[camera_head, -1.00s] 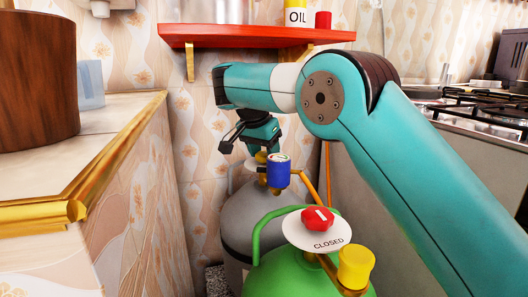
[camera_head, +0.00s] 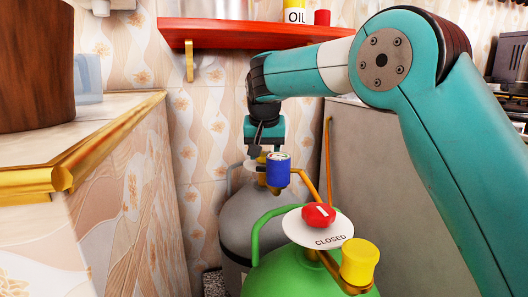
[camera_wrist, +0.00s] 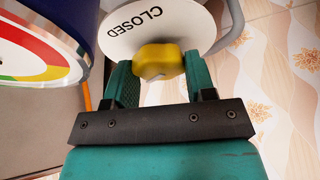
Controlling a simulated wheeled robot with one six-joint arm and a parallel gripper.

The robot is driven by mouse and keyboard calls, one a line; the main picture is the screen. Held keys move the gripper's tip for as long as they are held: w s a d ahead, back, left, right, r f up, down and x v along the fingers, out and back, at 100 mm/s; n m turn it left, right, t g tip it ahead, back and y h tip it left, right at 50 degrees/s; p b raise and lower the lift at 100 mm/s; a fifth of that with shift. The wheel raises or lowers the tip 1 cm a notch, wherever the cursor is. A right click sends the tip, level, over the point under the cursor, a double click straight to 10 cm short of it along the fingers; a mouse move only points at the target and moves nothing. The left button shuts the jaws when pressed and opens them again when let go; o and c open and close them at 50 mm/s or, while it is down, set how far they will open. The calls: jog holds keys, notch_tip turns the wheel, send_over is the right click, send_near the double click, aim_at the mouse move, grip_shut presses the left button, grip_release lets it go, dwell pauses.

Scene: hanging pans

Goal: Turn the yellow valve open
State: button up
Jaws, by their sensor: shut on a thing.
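The yellow valve knob (camera_wrist: 158,62) sits on a white round plate marked CLOSED (camera_wrist: 165,25) in the wrist view. My gripper (camera_wrist: 158,70) is shut on it, with one green finger on each side. In the head view my gripper (camera_head: 258,152) points down over the grey gas cylinder (camera_head: 258,225), behind the blue gauge (camera_head: 278,168). There the yellow knob is mostly hidden by my gripper and the gauge.
The gauge's coloured dial (camera_wrist: 40,45) is close at left in the wrist view. A green cylinder (camera_head: 290,275) with a red knob (camera_head: 318,215) and a yellow cap (camera_head: 360,262) stands in front. A counter edge (camera_head: 80,165) is left; a red shelf (camera_head: 245,35) is above.

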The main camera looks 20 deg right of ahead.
jog(key=shift+n, duration=0.4)
jog(key=o, duration=0.9)
